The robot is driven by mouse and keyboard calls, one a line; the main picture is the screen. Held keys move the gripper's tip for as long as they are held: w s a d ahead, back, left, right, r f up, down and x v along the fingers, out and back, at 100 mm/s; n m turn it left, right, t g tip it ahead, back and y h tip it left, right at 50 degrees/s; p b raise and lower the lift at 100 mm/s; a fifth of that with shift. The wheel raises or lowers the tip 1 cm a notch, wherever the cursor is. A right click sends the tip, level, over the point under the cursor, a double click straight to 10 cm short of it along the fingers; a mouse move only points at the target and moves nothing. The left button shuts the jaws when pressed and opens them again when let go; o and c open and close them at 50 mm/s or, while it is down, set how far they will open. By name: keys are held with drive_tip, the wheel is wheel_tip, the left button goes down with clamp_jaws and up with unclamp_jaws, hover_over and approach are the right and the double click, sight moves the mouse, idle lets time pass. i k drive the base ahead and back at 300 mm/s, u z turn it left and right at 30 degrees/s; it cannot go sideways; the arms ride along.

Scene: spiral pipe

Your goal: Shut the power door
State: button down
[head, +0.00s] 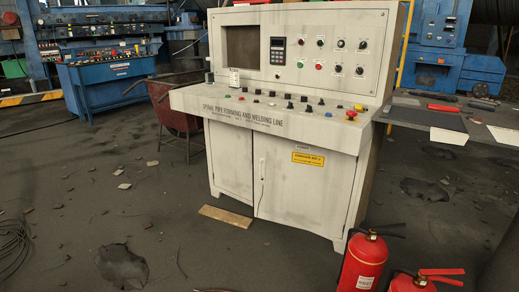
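A beige control console (218,127) stands in the middle of the head view, with two doors in its lower front. The right door (300,195) is the wider one. It has a yellow label, a thin vertical handle (262,182) near its left edge, and a small plate above it, too small to read surely as the power label. A narrow dark gap runs between it and the left door (231,165). I cannot tell whether the right door is fully flush or slightly ajar. The left door looks closed. My gripper is not in view.
Two red fire extinguishers (362,264) stand at the front right, near the console's right corner. A wooden board (226,216) lies before the left door. Rubble and a dark floor patch (122,264) lie front left. A red cart (175,108) stands behind left.

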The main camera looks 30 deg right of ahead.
sight(300, 185)
drive_tip(key=u, duration=0.4)
drive_tip(key=k, duration=1.25)
drive_tip(key=z, duration=0.15)
drive_tip(key=i, duration=2)
drive_tip(key=u, duration=0.6)
